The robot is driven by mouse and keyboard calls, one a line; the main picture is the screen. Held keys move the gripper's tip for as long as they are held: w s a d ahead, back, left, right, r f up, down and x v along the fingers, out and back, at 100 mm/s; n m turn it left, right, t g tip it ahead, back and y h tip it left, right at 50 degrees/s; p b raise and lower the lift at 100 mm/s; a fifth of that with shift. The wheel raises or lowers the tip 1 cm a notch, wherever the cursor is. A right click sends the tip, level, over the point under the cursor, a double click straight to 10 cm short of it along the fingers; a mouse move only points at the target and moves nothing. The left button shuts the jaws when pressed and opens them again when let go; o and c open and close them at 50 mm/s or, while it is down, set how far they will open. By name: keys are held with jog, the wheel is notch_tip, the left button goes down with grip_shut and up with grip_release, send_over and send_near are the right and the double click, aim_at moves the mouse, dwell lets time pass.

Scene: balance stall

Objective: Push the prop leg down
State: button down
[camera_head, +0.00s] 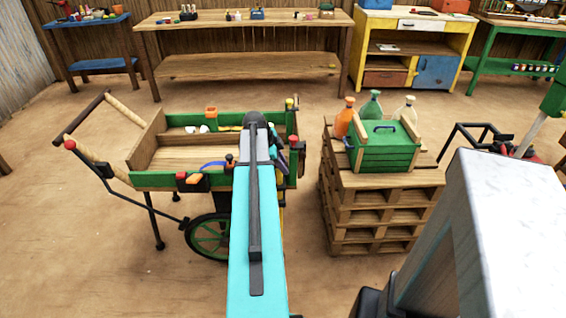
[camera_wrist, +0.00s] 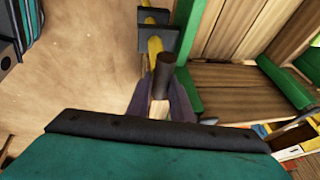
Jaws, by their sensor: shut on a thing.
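The prop leg (camera_wrist: 155,45) shows in the wrist view as a yellow bar running through black brackets at the side of the cart. A dark round-ended grip (camera_wrist: 165,72) stands at its near end. My gripper (camera_wrist: 161,92) is shut on this grip, one finger on each side. In the head view my arm hides the gripper and most of the leg. The green-and-wood cart (camera_head: 152,181) stands with its bed level, a spoked green wheel (camera_head: 208,240) under it. The leg's lower end is not clear.
A pallet stack (camera_head: 380,205) with a green crate (camera_head: 384,151) and several bottles stands right of the cart. The cart's handles (camera_head: 88,115) reach out to the left. Workbenches (camera_head: 245,65) line the back. Floor left of the cart is clear.

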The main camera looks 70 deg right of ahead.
jog(key=shift+f+b, duration=1.15)
jog(key=shift+f, duration=1.65)
jog(key=c, duration=1.6)
grip_release()
jog(key=shift+w+f, duration=0.1)
jog(key=shift+f, duration=0.05)
jog(key=shift+r, duration=0.2)
jog(key=v, duration=1.3)
jog(key=shift+w+a+r, duration=0.1)
jog(key=shift+r, duration=0.15)
